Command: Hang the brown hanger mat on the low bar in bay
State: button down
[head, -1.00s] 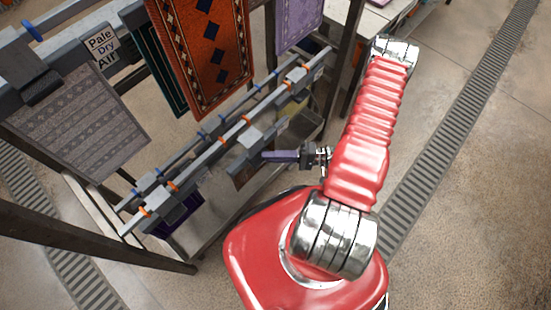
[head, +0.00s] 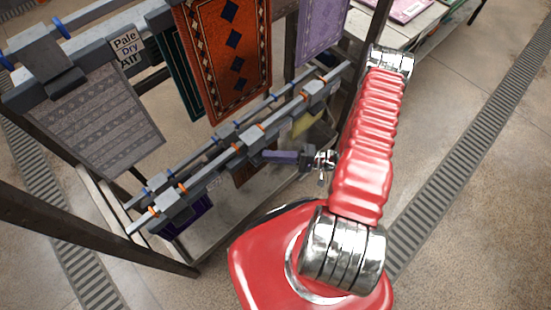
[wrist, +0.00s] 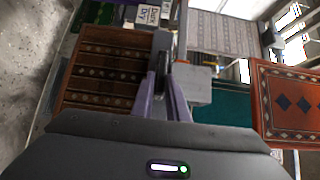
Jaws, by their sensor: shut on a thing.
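My gripper (head: 268,156) is under the low bar's front side in the head view, its purple fingers pointing left. In the wrist view my gripper (wrist: 164,92) is shut on the grey hanger (wrist: 161,50) of the brown mat. The brown mat (wrist: 103,72), with rows of pale diamonds, hangs at the left there. In the head view only a small piece of the brown mat (head: 243,176) shows below the low bar (head: 216,162); its hanger is mostly hidden. The low bar has two parallel rails with orange and blue rings and several grey blocks.
A grey mat (head: 90,115), an orange-red mat (head: 226,60), a teal mat (head: 178,70) and a lilac mat (head: 322,28) hang above. A "Pale Dry Air" sign (head: 127,47) is on the rack. A purple mat (head: 190,216) and a yellow one (head: 305,124) are low down.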

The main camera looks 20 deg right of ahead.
jog(key=shift+w+a, duration=0.2)
jog(key=shift+w, duration=0.4)
jog(key=shift+w+a, duration=0.2)
jog(key=shift+w, duration=0.35)
jog(key=shift+w+f, duration=0.1)
jog(key=shift+w, duration=0.05)
jog(key=shift+f, duration=1.4)
